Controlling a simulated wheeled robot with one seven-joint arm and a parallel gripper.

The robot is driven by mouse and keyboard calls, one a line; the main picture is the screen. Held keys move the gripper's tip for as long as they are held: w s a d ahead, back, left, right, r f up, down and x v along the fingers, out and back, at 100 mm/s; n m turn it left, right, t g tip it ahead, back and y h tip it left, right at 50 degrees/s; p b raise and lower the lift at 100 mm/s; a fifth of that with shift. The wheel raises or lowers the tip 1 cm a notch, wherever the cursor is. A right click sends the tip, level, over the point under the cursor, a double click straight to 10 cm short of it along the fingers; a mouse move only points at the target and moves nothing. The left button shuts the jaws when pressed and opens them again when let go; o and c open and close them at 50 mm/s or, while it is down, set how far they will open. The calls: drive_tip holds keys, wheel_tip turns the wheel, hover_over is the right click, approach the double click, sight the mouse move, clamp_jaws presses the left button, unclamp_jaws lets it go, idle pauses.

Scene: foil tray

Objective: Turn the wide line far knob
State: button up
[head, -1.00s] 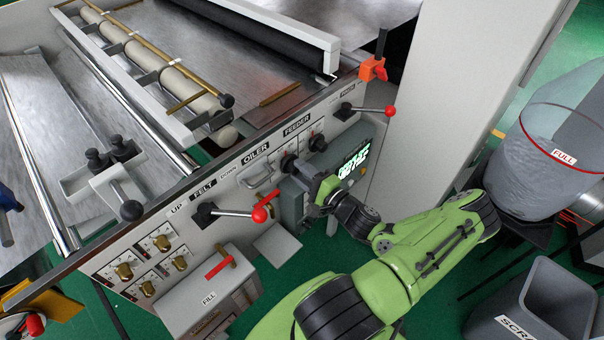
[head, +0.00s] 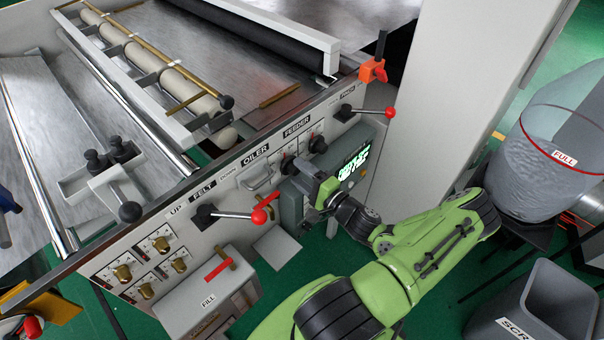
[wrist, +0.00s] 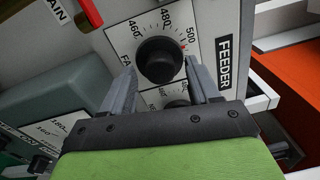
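A round black knob (wrist: 160,60) sits on a white dial marked 460, 480 and 500, beside a FEEDER label. A label on the dial's left starts with "FA"; the rest is hidden. My gripper (wrist: 160,80) is open, with one grey finger to each side of the knob's lower part; contact cannot be made out. A second black knob (wrist: 176,103) is just below, partly hidden by my gripper. In the head view, two black knobs (head: 318,144) show below the FEEDER label, and my gripper reaches the panel there, its fingertips mostly hidden.
A red-tipped lever (head: 258,216) juts out left of my gripper, and another red-tipped lever (head: 390,112) is to the upper right. A grey box with a lit green display (head: 354,165) is close by my wrist. A grey bin (head: 545,300) stands at the lower right.

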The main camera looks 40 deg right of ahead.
drive_tip(key=s, duration=1.5)
drive_tip(key=shift+s+d+f, duration=0.15)
drive_tip(key=shift+s+f, duration=0.1)
drive_tip(key=shift+s, duration=0.15)
